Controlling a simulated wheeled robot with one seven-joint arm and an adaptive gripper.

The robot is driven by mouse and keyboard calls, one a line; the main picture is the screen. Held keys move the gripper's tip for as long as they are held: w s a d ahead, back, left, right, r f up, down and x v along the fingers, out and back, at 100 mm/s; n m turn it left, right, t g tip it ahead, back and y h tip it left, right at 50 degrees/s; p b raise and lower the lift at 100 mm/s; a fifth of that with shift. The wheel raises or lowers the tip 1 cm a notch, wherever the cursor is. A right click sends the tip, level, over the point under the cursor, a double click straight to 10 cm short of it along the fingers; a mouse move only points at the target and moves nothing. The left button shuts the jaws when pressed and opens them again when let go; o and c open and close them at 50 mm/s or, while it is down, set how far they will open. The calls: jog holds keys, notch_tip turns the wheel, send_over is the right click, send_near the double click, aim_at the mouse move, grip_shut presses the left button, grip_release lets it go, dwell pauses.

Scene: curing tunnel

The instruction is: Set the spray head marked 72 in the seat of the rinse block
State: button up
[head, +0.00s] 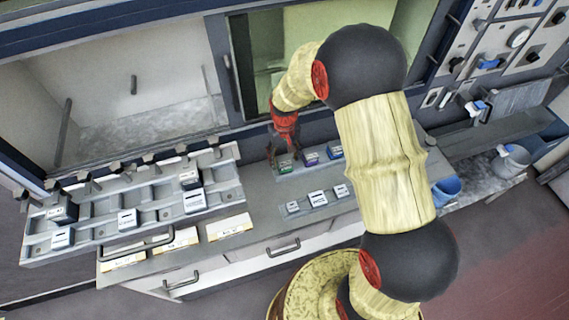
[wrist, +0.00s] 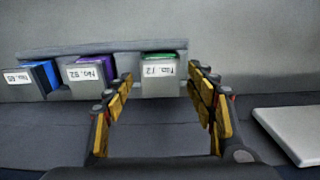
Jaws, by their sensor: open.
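The spray head marked 72 is a grey block with a green top and a white label (wrist: 160,66), seen upside down in the wrist view. It sits at one end of a grey holder (wrist: 120,48). In the head view it shows as the green-topped block (head: 285,167) on the bench. My gripper (wrist: 163,82) is open, with its yellow-padded fingers spread to either side of this block in the picture. No contact is visible. In the head view my gripper (head: 284,148) is just above and behind the block. I cannot tell which fixture is the rinse block.
A purple-topped block (wrist: 92,72) and a blue-topped block (wrist: 35,79) stand beside it. Several white-faced blocks (head: 317,198) sit nearer the bench front. A stepped grey rack (head: 125,196) with more blocks is at left.

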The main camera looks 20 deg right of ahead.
aim_at(284, 160)
jog(key=shift+f, duration=0.35)
jog(key=c, duration=1.3)
dwell(0.4)
jog(key=shift+o, duration=0.2)
jog(key=shift+r, duration=0.15)
notch_tip(284, 160, up, 6)
jog(key=p, duration=0.3)
jog(key=shift+p, duration=0.35)
notch_tip(284, 160, up, 3)
jog(key=shift+f+p, duration=0.1)
jog(key=shift+p, duration=0.8)
